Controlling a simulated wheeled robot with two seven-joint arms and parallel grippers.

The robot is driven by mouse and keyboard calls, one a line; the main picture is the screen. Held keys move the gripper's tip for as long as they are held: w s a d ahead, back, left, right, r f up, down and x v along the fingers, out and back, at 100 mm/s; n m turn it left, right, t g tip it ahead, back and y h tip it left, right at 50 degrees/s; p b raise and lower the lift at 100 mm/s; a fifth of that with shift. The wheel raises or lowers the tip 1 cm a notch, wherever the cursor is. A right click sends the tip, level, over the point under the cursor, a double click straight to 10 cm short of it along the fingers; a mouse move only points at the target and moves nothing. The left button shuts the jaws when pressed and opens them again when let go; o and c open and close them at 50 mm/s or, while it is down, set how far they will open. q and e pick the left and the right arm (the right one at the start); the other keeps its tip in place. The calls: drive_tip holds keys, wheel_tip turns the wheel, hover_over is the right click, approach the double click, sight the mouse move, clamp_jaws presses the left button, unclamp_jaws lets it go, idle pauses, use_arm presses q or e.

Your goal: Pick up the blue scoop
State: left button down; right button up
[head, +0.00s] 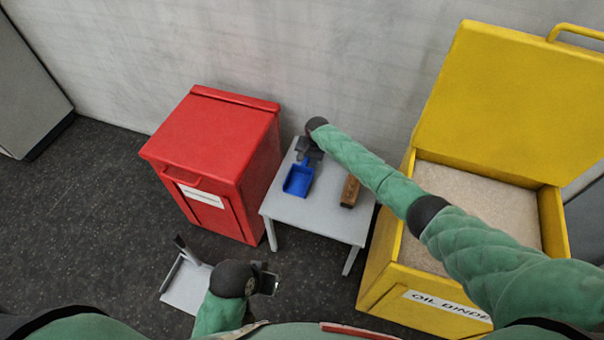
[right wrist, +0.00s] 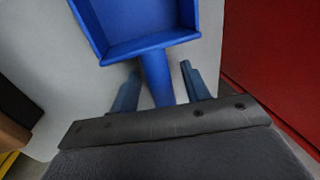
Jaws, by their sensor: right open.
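The blue scoop (head: 297,181) lies on the small grey table, its pan toward me and its handle toward the wall. My right gripper (head: 307,154) is over the handle end. In the right wrist view, the scoop's pan (right wrist: 145,22) is at the top and its handle runs down between the two fingers of the open right gripper (right wrist: 160,70). Gaps show on both sides of the handle. My left gripper (head: 268,282) is low in the head view, away from the table; its finger opening is unclear.
The grey table (head: 325,219) also holds a brown wooden brush (head: 350,191). A red bin (head: 215,150) stands left of it, and a yellow oil binder box (head: 385,270) with raised lid stands right. A grey dustpan (head: 184,285) is on the floor near my left gripper.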

drive_tip(key=c, duration=1)
clamp_jaws()
drive_tip(key=shift+r, duration=0.1)
drive_tip(key=shift+r, duration=0.3)
wheel_tip(320, 180, up, 3)
drive_tip(key=shift+f, duration=0.15)
drive_tip(key=s+d+r, duration=0.7)
drive_tip(key=s, duration=0.2)
drive_tip(key=shift+s+r, duration=0.2)
drive_tip(key=shift+r, duration=0.1)
